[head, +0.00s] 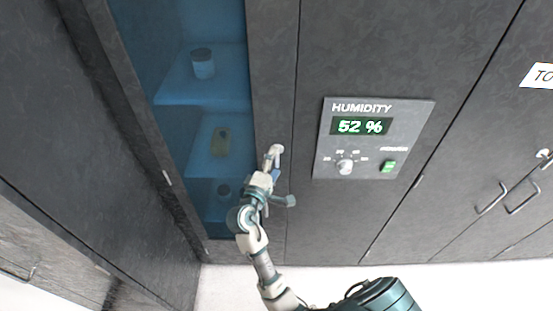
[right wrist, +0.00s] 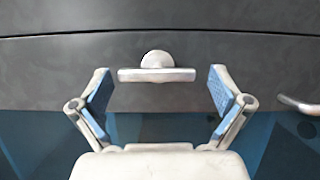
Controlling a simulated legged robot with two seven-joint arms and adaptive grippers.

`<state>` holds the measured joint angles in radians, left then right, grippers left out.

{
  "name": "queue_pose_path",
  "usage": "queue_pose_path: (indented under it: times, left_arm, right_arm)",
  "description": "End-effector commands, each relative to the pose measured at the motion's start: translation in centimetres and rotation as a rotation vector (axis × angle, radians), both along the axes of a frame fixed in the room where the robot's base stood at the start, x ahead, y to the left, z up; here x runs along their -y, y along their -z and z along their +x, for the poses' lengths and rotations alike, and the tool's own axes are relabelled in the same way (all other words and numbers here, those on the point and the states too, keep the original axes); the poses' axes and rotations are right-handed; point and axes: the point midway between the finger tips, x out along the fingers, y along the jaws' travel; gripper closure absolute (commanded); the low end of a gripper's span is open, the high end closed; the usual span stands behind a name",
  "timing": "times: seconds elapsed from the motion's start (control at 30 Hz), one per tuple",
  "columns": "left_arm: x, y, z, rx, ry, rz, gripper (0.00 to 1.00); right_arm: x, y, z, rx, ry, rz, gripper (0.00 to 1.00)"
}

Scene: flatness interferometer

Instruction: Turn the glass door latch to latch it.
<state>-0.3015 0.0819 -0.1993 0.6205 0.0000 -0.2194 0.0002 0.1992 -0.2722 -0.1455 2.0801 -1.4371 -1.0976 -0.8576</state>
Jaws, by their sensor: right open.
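The glass door latch (right wrist: 157,68) shows in the right wrist view as a pale round hub with a straight bar. The bar lies across the picture, parallel to the panel seam above it. My right gripper (right wrist: 161,88) is open, with one blue-padded finger beyond each end of the bar and a gap on both sides. In the head view my right gripper (head: 281,175) is at the frame right of the blue glass door (head: 222,100); I cannot make out the latch there. My left gripper is not in view.
A humidity panel (head: 372,140) reading 52 % is right of my gripper. A metal bar handle (right wrist: 298,104) shows at the right edge of the wrist view.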

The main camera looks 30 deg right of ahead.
Motion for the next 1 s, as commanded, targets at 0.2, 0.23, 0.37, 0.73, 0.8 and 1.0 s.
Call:
queue_pose_path:
  times: [0.2, 0.23, 0.37, 0.73, 0.8, 1.0]
  left_arm:
    - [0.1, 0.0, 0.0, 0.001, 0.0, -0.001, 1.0]
    - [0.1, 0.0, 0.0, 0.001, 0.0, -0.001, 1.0]
    - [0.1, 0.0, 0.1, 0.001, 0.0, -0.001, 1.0]
    - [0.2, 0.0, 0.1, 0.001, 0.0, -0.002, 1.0]
    - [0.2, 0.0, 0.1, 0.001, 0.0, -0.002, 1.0]
    - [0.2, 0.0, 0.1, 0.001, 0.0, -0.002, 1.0]
  right_arm:
    - [-3.2, 0.2, -2.3, -0.001, -0.001, 0.003, 0.0]
    - [-3.6, 0.1, -2.6, -0.001, -0.001, 0.002, 0.0]
    - [-4.8, 0.2, -3.4, -0.001, 0.0, 0.002, 0.0]
    - [-5.1, 0.2, -3.7, -0.001, 0.002, 0.001, 0.0]
    - [-5.1, 0.2, -3.7, -0.001, 0.001, 0.001, 0.0]
    - [-5.3, 0.6, -3.4, -0.006, -0.009, 0.001, 0.0]
